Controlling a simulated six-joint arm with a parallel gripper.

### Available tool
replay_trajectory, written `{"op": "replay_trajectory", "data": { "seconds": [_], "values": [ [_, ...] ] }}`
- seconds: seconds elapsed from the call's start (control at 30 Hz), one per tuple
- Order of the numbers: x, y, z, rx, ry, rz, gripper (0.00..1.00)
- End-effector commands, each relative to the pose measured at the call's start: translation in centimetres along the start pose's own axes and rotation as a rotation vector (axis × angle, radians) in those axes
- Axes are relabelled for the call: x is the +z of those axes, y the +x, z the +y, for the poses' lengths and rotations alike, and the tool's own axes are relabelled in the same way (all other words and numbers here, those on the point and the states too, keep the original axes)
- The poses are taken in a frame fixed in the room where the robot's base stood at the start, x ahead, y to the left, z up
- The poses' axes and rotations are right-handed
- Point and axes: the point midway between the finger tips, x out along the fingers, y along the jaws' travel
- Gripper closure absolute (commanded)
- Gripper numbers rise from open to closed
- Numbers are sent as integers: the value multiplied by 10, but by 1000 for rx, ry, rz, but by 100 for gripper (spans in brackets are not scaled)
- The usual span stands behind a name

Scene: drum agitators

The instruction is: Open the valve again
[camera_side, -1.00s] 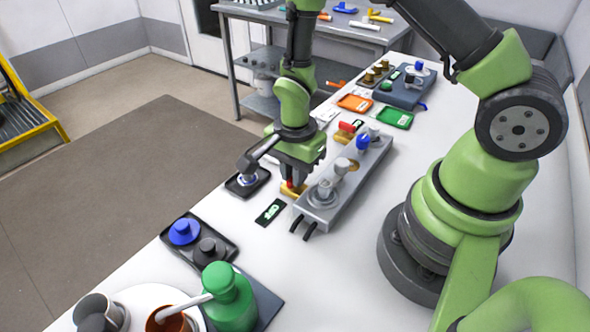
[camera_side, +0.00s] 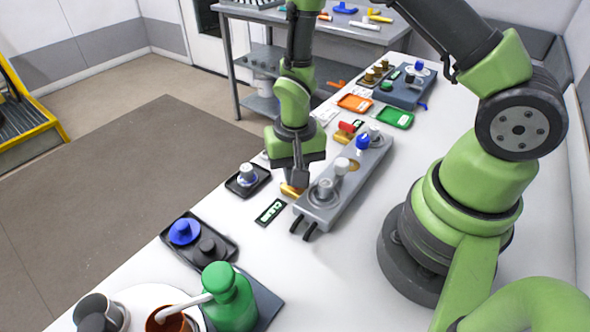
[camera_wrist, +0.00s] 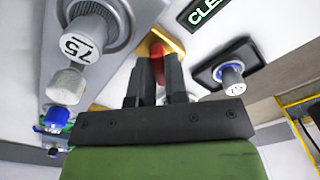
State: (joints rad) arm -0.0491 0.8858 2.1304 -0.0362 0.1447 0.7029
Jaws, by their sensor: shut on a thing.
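A brass valve (camera_side: 289,190) with a red handle lies on the white bench, beside the left edge of the grey manifold block (camera_side: 345,184). My gripper (camera_side: 293,182) points down over it. In the wrist view, my gripper's dark fingers (camera_wrist: 157,92) are closed around the red handle (camera_wrist: 158,68), with the brass body (camera_wrist: 163,42) just beyond. The handle is hidden behind my gripper in the side view, so its angle to the body cannot be told there. A second brass valve with a red handle (camera_side: 346,128) stands farther back.
The block carries a grey knob (camera_side: 325,188), a white knob and a blue knob (camera_side: 362,142). A black tray with a knob (camera_side: 247,175) and a black label (camera_side: 271,212) lie left of the valve. A green bottle (camera_side: 229,298) stands in front.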

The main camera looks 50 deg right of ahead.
Motion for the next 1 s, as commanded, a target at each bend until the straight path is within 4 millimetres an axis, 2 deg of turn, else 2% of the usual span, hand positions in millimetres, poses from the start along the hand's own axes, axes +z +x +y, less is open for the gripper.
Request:
{"op": "replay_trajectory", "data": {
  "seconds": [0.6,1.0],
  "values": [
    [0,-1,0,0,-533,1,100],
    [0,-1,0,0,-689,1,100]
  ]
}}
